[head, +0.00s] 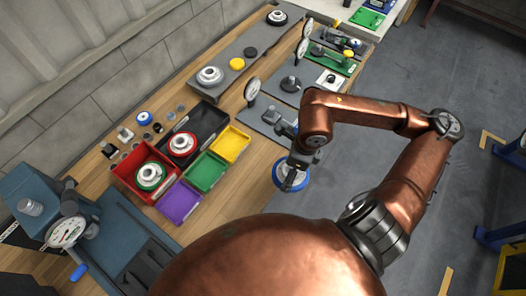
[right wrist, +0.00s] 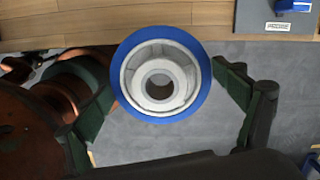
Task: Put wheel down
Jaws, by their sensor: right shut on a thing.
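My right gripper (head: 296,158) is shut on a wheel (head: 291,178) with a blue rim and a pale hub. It holds the wheel out past the bench's front edge, over the grey floor. In the right wrist view, the wheel (right wrist: 160,111) lies between the two fingers, its hub facing the camera. A red-rimmed wheel (head: 183,144) sits in the black bin (head: 213,118). A green-rimmed wheel (head: 150,176) sits in the red bin (head: 122,172). My left gripper is not in view.
Yellow (head: 233,143), green (head: 205,171) and purple (head: 179,203) bins look empty. A grey board (head: 232,58) bears a pale wheel (head: 209,76) and several discs. Dial gauges stand along the bench (head: 258,176). A blue-grey machine (head: 35,190) stands at left. A strip of bare wood lies near the front edge.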

